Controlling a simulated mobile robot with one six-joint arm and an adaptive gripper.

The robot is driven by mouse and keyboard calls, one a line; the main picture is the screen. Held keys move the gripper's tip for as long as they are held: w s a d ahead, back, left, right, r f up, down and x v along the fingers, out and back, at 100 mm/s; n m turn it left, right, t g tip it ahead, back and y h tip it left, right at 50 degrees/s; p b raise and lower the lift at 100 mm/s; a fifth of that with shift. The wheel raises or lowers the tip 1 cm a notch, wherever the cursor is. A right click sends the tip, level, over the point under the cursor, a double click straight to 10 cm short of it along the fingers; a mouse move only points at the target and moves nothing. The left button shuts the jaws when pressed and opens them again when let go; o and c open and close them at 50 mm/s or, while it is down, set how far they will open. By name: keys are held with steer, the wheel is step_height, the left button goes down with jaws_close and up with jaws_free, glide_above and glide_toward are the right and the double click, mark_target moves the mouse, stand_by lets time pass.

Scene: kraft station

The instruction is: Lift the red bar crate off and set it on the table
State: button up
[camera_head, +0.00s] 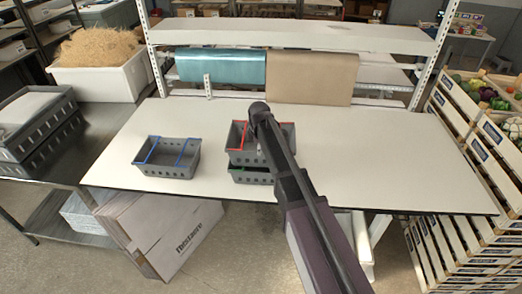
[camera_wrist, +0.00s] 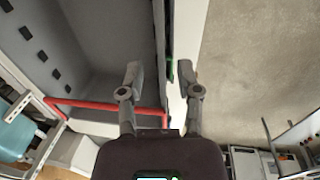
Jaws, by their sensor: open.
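The red bar crate (camera_head: 240,141) is a grey slotted basket with red bars. It sits stacked on a grey crate with a green bar (camera_head: 245,176) on the table (camera_head: 370,150). My arm covers part of both crates in the head view. In the wrist view my gripper (camera_wrist: 159,68) is open over the red bar crate's near side wall. One finger is over the crate's grey inside (camera_wrist: 105,45), the other beyond the wall. The red bar (camera_wrist: 95,106) shows left of the fingers, and a bit of green shows between them. I cannot tell whether the fingers touch the wall.
A grey crate with blue bars (camera_head: 167,158) stands on the table to the left, apart from the stack. The table is clear on the right. A shelf (camera_head: 300,35) with teal (camera_head: 220,66) and brown (camera_head: 310,78) rolls stands along the back. Wooden crates (camera_head: 470,170) stand at right.

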mark_target(260, 157)
steer(key=shift+f, duration=0.1)
steer(key=shift+w+d+f+b, duration=0.1)
steer(key=shift+w+f+b, duration=0.15)
steer(key=shift+f+b, duration=1.05)
steer(key=shift+w+f+b, duration=0.2)
steer(key=shift+f+b, duration=1)
steer(key=shift+b, duration=0.1)
jaws_close()
